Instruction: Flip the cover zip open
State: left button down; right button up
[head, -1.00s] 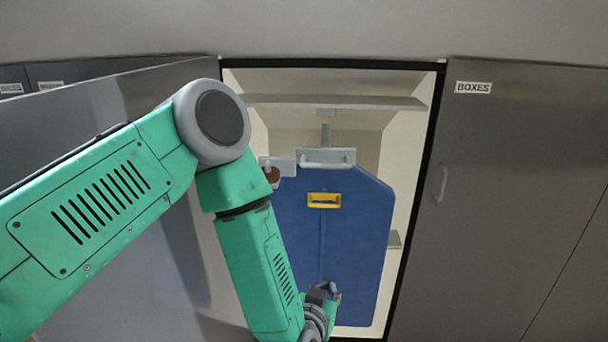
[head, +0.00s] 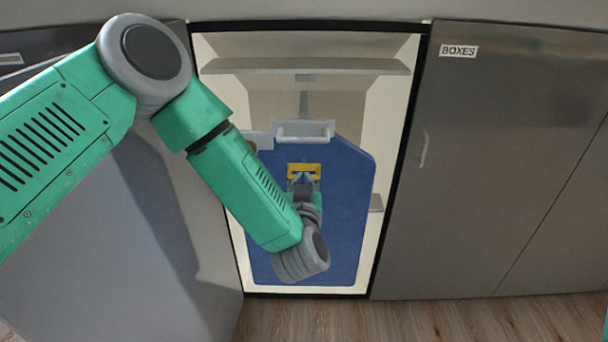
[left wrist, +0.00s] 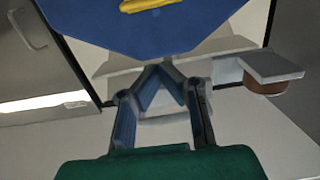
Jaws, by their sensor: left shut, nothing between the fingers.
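The blue cover (head: 345,205) hangs in the open cabinet, with a vertical seam line below a yellow pull (head: 304,165) on its upper front. The cover also fills the top of the left wrist view (left wrist: 110,25), where the yellow pull (left wrist: 150,5) is cut off by the edge. My left gripper (head: 303,180) is shut and empty, its tips just below or over the lower edge of the pull. Whether they touch it I cannot tell. In the left wrist view the closed fingers (left wrist: 158,66) show with nothing between them. My right gripper is out of view.
A grey holder (head: 304,132) sits at the cover's top, with a pale plate (head: 262,139) beside it. A shelf (head: 310,66) crosses above. A closed grey door labelled BOXES (head: 490,160) stands at right; an open door panel (head: 165,230) is at left. Wooden floor (head: 400,320) lies below.

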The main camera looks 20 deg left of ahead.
pick_arm(q)
jog(key=w+a+f, duration=0.2)
jog(key=w+f, duration=0.2)
jog(key=w, duration=0.3)
jog(key=shift+w+f, duration=0.15)
jog(key=shift+w, duration=0.2)
notch_tip(320, 180, down, 43)
jog(key=b, duration=2.8)
jog(key=shift+r+b, duration=0.2)
jog(key=shift+b, duration=0.2)
jog(key=shift+s+f, duration=0.1)
jog(key=shift+s, duration=0.05)
